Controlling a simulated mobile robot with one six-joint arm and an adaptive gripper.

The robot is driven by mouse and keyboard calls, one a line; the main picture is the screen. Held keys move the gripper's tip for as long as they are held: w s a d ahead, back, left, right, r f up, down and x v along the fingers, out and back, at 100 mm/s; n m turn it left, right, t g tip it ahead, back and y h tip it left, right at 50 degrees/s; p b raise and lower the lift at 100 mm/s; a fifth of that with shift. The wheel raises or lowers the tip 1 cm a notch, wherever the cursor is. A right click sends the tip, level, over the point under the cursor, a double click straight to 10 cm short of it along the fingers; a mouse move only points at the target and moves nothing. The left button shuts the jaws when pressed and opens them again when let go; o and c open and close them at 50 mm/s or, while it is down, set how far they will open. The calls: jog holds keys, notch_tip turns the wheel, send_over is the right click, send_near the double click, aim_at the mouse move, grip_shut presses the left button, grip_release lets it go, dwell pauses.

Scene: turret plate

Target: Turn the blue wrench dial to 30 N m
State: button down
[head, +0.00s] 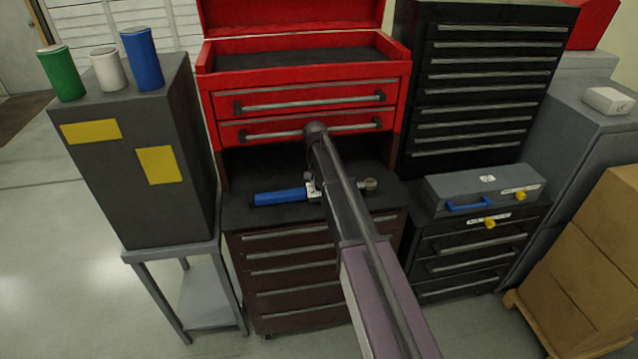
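The blue-handled wrench (280,196) lies across the dark top of the brown drawer cabinet (230,213), under the red tool chest. Its blue grip points left. Its grey and brownish head end (368,185) shows to the right of my arm. My arm reaches over the wrench and covers its middle part. Small light-coloured parts (313,187) show at the arm's left edge, beside the blue grip; I cannot tell whether they belong to my gripper or to the wrench. My gripper's fingers are hidden behind the arm. The dial's marks cannot be read.
The red tool chest (300,113) with its open lid stands close above the wrench. A black drawer cabinet (480,90) and a grey case (485,188) are to the right. Green, white and blue cans (143,60) stand on the grey cabinet at left. Cardboard boxes (590,260) are at lower right.

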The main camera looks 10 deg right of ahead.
jog(key=n, duration=0.5)
dwell(0.4)
jog(key=shift+c, duration=1.7)
grip_release()
